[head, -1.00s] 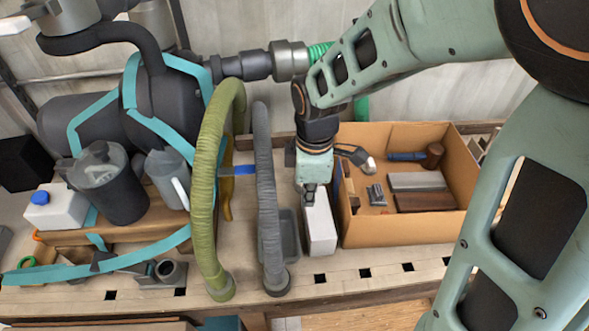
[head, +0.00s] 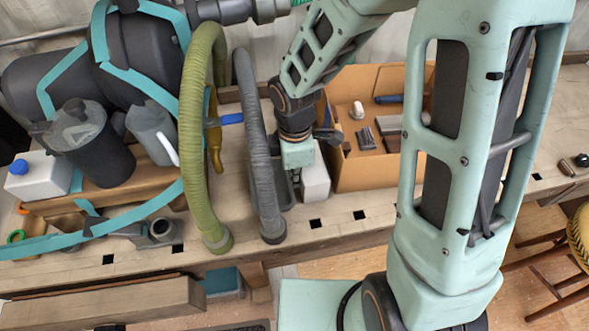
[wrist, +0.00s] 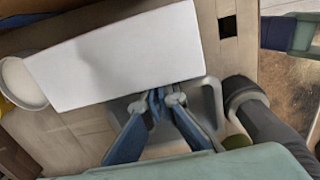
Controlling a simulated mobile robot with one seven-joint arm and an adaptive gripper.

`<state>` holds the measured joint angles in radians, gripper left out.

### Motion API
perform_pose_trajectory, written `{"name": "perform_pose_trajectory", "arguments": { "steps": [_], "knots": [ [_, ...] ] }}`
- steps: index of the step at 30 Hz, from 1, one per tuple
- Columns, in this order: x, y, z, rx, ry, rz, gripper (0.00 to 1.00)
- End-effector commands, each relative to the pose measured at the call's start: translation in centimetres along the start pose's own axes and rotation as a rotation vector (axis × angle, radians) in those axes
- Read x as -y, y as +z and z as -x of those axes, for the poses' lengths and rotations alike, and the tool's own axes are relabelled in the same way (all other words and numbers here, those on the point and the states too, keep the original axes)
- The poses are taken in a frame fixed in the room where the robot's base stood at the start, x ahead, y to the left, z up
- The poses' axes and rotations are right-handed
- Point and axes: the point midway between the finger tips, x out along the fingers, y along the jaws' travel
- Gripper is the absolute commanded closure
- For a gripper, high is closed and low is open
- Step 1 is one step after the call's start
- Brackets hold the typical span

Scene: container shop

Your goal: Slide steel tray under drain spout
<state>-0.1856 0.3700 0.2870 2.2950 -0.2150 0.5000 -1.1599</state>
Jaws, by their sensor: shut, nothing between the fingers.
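The grey steel tray (head: 286,190) lies on the bench behind the grey hose, against the left side of a white box (head: 316,182). In the wrist view part of the tray (wrist: 207,108) shows beneath and beside my fingers. My gripper (head: 297,176) points down over the tray's right part, beside the white box. In the wrist view my gripper (wrist: 164,98) has its blue-grey fingertips together with nothing between them, close to the box's edge. Whether they touch the tray is unclear. I cannot tell which fitting is the drain spout.
A green hose (head: 202,140) and a grey hose (head: 257,150) stand left of my gripper. A cardboard box (head: 362,178) with tools is to the right. A dark pump with a jug (head: 150,135) and a white bottle (head: 45,178) fills the left. The bench's front strip is mostly clear.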

Motion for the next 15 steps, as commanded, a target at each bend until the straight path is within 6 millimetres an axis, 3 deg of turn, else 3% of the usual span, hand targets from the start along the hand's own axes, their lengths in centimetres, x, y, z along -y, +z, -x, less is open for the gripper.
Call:
{"name": "perform_pose_trajectory", "arguments": {
  "steps": [15],
  "knots": [
    [-0.01,-0.73,-0.64,-0.001,0.001,0.005,1.00]
  ]
}}
